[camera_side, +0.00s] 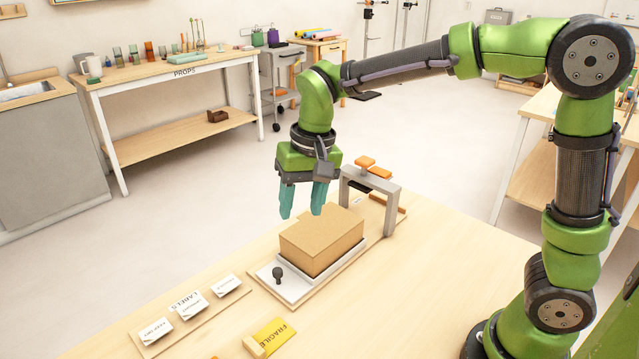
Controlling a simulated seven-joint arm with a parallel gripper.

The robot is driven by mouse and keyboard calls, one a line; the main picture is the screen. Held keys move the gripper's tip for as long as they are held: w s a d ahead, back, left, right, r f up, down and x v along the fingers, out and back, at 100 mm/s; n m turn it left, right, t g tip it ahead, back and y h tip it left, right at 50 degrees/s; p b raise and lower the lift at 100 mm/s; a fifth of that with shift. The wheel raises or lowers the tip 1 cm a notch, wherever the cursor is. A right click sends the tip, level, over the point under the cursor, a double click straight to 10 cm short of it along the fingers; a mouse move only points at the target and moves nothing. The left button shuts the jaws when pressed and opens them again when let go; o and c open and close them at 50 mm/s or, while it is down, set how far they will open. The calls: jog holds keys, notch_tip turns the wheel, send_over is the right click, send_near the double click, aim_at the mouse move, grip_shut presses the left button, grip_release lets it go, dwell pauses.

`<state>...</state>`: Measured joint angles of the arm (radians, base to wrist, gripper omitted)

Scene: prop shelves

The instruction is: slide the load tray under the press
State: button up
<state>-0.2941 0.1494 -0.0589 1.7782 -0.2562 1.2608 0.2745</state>
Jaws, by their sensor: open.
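The load tray (291,287) is a light grey plate with a dark knob (278,274) at its near left end. A brown cardboard box (321,240) sits on the tray. The press (389,210) is a grey arch with an orange-topped plunger (365,163), standing at the far right end of the same wooden base. The box and tray lie in front of the arch. My gripper (302,212) has teal fingers that point down. It is open and empty, above and behind the box's left side. Its exact height over the box is hard to tell.
A wooden board with several white label blocks (193,305) lies left of the tray. A yellow FRAGILE block (272,337) lies near the front edge. The tabletop right of the press (440,270) is clear up to my base. A props shelf (180,75) stands farther back.

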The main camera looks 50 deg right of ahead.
jog(key=m+g+h, duration=0.1)
jog(key=m, duration=0.1)
send_over(277, 270)
jog(key=f, duration=0.2)
jog(key=r+m, duration=0.1)
jog(key=m, duration=0.1)
notch_tip(277, 270, down, 16)
jog(key=shift+r, duration=0.1)
grip_shut()
